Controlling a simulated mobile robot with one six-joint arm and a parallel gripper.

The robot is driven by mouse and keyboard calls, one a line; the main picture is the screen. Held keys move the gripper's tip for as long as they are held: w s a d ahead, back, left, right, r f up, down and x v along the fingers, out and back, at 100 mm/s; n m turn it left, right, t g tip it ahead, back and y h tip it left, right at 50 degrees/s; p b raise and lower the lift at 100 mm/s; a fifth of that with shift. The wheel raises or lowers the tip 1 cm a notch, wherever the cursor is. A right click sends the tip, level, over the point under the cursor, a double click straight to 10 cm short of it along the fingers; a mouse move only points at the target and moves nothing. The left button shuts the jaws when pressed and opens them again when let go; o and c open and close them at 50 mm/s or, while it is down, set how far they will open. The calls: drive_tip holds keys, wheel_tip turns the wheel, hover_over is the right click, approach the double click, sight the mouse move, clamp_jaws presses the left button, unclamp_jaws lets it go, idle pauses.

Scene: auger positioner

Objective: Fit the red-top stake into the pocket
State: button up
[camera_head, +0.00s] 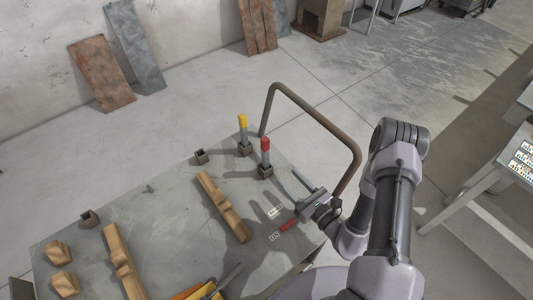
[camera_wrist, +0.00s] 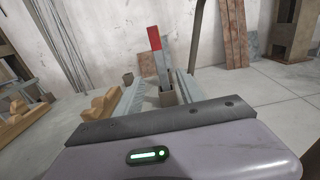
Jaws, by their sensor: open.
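The red-top stake (camera_head: 265,146) stands in a small brown square pocket (camera_head: 265,173) near the table's far right edge. In the wrist view the stake (camera_wrist: 158,52) leans slightly left over its pocket (camera_wrist: 168,98); I cannot tell if it is fully seated. My gripper (camera_head: 289,186) is open and empty, low over the table, to the right of and nearer than the stake. In the wrist view its two fingers (camera_wrist: 160,85) point toward the stake, which shows between them, apart from both. An empty pocket (camera_head: 201,157) sits to the left, another (camera_head: 88,218) farther left.
A yellow-top stake (camera_head: 243,128) stands in a pocket behind the red-top one. A bent brown pipe frame (camera_head: 312,104) rises beside the stakes and my arm. Wooden pieces (camera_head: 222,205) lie on the table (camera_head: 165,215). Its middle has bare patches.

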sight(267, 155)
drive_tip(key=b+x, duration=0.1)
drive_tip(key=x, duration=0.6)
drive_tip(key=shift+w+a, duration=0.2)
drive_tip(key=shift+a, duration=0.05)
drive_tip(key=b+x, duration=0.2)
drive_tip(key=x, duration=0.4)
drive_tip(key=shift+w+r, duration=0.1)
drive_tip(key=shift+r, duration=0.1)
clamp_jaws()
